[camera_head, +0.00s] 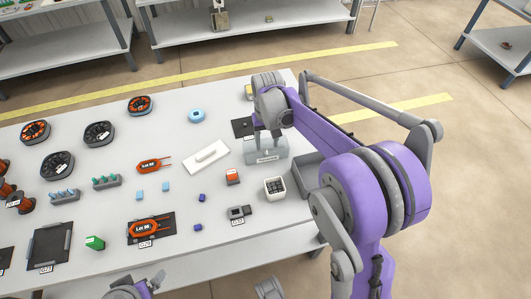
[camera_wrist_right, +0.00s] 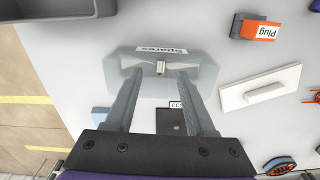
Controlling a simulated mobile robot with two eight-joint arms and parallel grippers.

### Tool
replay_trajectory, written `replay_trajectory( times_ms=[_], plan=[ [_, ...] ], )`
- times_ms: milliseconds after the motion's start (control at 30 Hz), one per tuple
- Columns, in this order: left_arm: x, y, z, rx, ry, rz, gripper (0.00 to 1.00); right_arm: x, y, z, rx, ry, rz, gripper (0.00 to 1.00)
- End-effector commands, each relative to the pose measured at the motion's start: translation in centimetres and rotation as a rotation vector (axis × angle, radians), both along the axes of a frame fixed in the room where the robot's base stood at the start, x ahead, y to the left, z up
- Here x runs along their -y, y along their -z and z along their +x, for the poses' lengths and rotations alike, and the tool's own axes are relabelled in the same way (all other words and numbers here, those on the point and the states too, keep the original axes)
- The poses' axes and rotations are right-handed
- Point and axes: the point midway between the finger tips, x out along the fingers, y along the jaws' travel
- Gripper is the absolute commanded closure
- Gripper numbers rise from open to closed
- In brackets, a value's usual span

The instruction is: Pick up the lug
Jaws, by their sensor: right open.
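The lug (camera_wrist_right: 160,68) looks like a small pale metal piece lying in the grey tray marked Spares (camera_wrist_right: 203,88). In the head view the same tray (camera_head: 267,157) stands near the right end of the table; my gripper hides the piece there. My right gripper (camera_head: 266,137) points down over the tray. In the wrist view its open fingers (camera_wrist_right: 160,73) stand on either side of the lug, with gaps; I cannot tell their exact height. Only a bit of my left arm shows at the bottom edge of the head view.
An orange Plug block (camera_head: 233,177) and a white cup of dark parts (camera_head: 274,188) stand in front. A grey open bin (camera_head: 308,176) is close on the right. A dark pad (camera_head: 243,127) lies behind.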

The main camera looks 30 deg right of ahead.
Motion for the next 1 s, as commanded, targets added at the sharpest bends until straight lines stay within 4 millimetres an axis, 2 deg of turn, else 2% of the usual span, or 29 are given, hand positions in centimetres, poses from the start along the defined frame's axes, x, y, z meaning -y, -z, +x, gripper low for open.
replay_trajectory(
  times_ms=[333,633,933,1000],
  plan=[
    [0.0,0.6,0.0,-0.002,0.000,0.000,0.00,-0.1,4.6,0.2,0.000,0.000,0.000,0.45],
    [0.0,0.6,0.0,-0.002,0.000,0.000,0.00,-0.1,5.1,0.2,0.001,0.000,0.000,0.45],
    [0.0,0.6,0.0,-0.002,0.000,0.000,0.00,-0.1,5.1,0.2,0.000,0.000,0.000,0.99],
    [0.0,0.6,0.0,-0.002,0.000,0.000,0.00,-0.1,5.1,0.2,0.000,0.000,0.000,1.00]
  ],
)
